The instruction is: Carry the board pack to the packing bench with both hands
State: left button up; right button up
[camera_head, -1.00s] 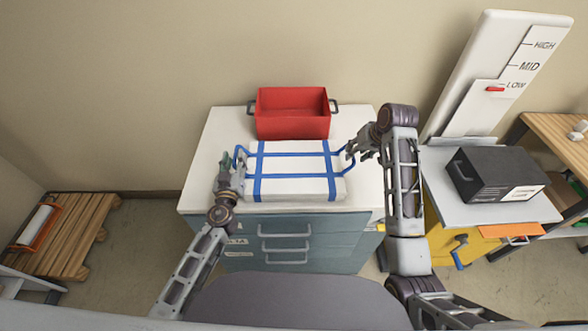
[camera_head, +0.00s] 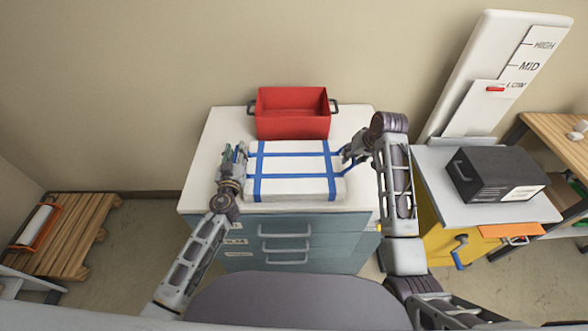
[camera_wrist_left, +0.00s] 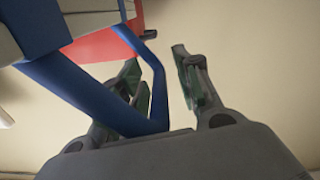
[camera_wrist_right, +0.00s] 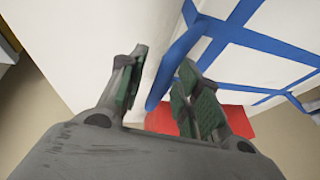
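The board pack (camera_head: 295,172) is a flat white bundle with crossed blue straps and a blue handle at each end. It lies on the white top of a drawer cabinet (camera_head: 207,170). My left gripper (camera_head: 236,156) is at its left end. In the left wrist view, the blue handle (camera_wrist_left: 152,62) passes between the open fingers (camera_wrist_left: 158,75). My right gripper (camera_head: 352,156) is at the right end. In the right wrist view, the right handle (camera_wrist_right: 172,68) lies between open fingers (camera_wrist_right: 165,85). I cannot tell which surface is the packing bench.
A red bin (camera_head: 292,122) stands right behind the pack. At right are a black box (camera_head: 495,172) on a grey-topped yellow unit, a tall white HIGH/MID/LOW panel (camera_head: 495,75) and a wooden table (camera_head: 560,135). A wooden pallet (camera_head: 75,225) lies on the floor at left.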

pick_arm(q)
grip_shut()
pick_arm(e)
grip_shut()
pick_arm(q)
jog(key=shift+r, duration=0.25)
pick_arm(e)
jog(key=shift+r, duration=0.3)
